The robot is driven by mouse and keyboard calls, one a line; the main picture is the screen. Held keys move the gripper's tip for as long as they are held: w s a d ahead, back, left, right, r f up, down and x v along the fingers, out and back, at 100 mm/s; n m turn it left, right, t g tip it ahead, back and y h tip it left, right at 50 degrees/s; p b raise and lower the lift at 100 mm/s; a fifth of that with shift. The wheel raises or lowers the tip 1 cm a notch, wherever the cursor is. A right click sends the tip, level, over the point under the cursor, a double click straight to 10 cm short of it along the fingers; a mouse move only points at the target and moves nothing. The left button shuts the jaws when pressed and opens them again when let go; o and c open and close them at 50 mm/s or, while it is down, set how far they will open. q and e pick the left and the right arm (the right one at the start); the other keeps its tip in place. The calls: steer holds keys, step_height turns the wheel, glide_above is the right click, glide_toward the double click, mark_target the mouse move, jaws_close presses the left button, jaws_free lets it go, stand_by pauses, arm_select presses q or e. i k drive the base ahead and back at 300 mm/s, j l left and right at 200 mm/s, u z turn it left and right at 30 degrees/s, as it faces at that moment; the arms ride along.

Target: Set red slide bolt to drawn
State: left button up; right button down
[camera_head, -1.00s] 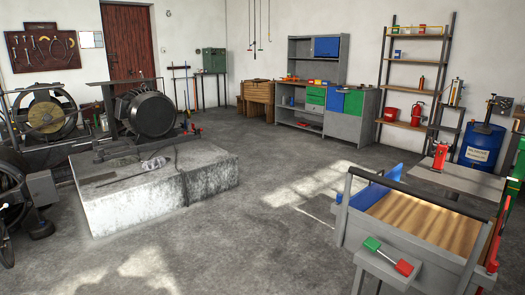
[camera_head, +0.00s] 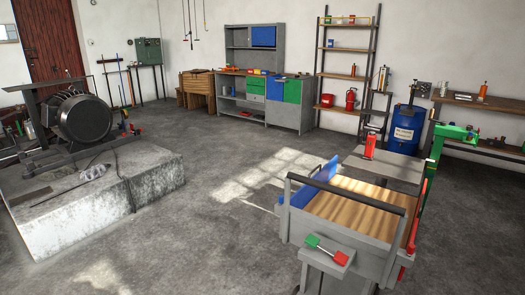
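No part marked clearly as the red slide bolt can be picked out. A small red block (camera_head: 341,258) and a green block (camera_head: 312,240), joined by a thin bar, sit on a grey ledge at the near end of a grey bench with a wooden top (camera_head: 352,205). A long red piece (camera_head: 416,220) runs up the right side of this bench, with a smaller red part low at its near corner. I cannot tell which of these is the bolt. Neither gripper is in view.
A concrete block (camera_head: 110,205) with a dark motor (camera_head: 82,117) stands at left. A blue drum (camera_head: 407,130) and a green machine (camera_head: 447,135) stand behind the bench. Open grey floor (camera_head: 205,235) lies between block and bench.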

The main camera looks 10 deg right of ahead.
mark_target(411, 249)
steer(key=z, duration=1.5)
